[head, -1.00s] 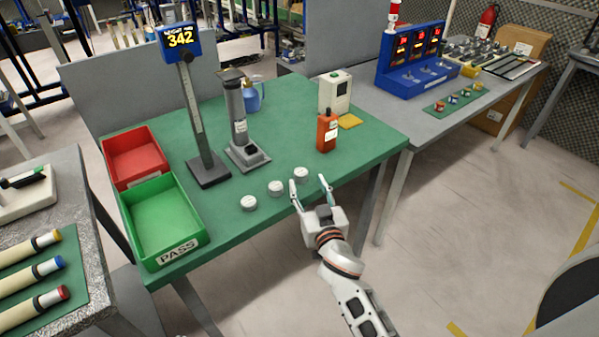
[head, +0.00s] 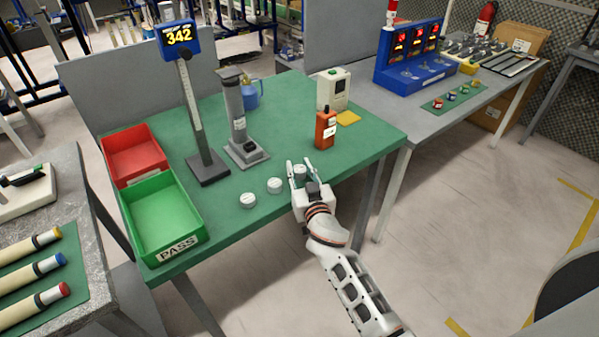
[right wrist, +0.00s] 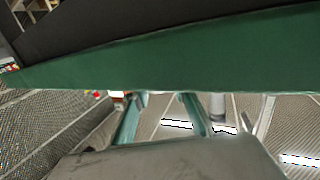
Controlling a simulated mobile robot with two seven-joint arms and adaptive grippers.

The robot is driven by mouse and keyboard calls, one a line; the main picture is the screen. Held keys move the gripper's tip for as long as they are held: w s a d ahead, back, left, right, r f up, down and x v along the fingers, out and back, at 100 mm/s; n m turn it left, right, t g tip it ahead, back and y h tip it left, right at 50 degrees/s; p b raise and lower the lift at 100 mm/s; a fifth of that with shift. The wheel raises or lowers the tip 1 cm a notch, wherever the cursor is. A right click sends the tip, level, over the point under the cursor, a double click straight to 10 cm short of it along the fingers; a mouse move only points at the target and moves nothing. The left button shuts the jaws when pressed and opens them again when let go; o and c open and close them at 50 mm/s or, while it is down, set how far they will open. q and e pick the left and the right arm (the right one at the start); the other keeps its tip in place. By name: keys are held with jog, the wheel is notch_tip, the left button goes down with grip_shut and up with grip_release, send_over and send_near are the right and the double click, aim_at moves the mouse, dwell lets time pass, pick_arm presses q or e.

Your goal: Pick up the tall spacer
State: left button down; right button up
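Three white round spacers lie in a row near the front edge of the green table: a left one (head: 248,200), a middle one (head: 274,186) and a right one (head: 300,171). I cannot tell clearly from their heights which is the tall spacer. My right gripper (head: 302,175) is open, with its two fingers on either side of the right spacer, partly hiding it. Contact is not visible. In the right wrist view the two teal fingers (right wrist: 160,115) stand apart, and no spacer can be made out. My left gripper is not in view.
A green PASS bin (head: 160,212) and a red bin (head: 134,153) stand at the table's left. Behind the spacers are a height gauge (head: 207,168), a grey column stand (head: 240,125) and an orange handheld device (head: 325,129). The table between the spacers and stands is clear.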

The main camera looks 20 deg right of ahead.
jog(key=shift+c, duration=1)
jog(key=shift+r, duration=0.15)
